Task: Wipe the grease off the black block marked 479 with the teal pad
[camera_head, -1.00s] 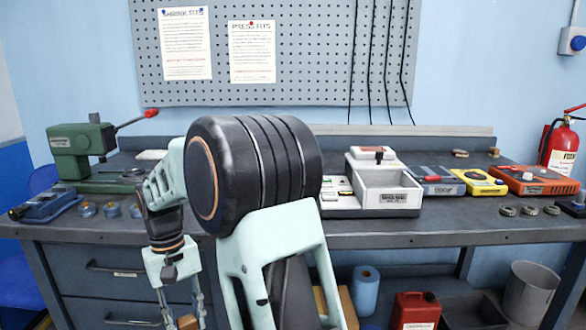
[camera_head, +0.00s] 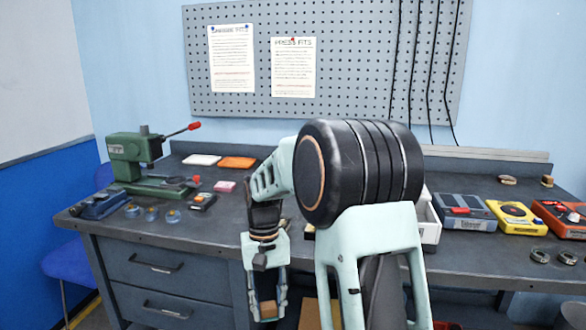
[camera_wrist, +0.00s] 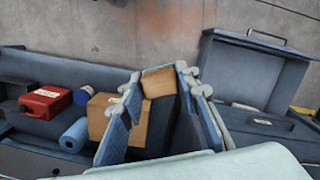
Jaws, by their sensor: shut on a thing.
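My gripper (camera_head: 268,308) hangs low in front of the bench's front edge in the head view. Its fingers are closed on a tan-brown block (camera_wrist: 158,82), which shows between the fingertips in the wrist view. No number can be read on it. A small black block (camera_head: 203,202) with some orange on top lies on the bench, left of my arm; any marking is too small to read, so I cannot tell whether it is 479. My arm hides the middle of the bench.
A green press (camera_head: 140,160) stands at the bench's left end. Blue rings, a pink block (camera_head: 224,187), a white pad (camera_head: 201,160) and an orange pad (camera_head: 237,163) lie near it. In the wrist view, a red can (camera_wrist: 46,101), blue roll (camera_wrist: 74,134) and cardboard box (camera_wrist: 128,120) sit below.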

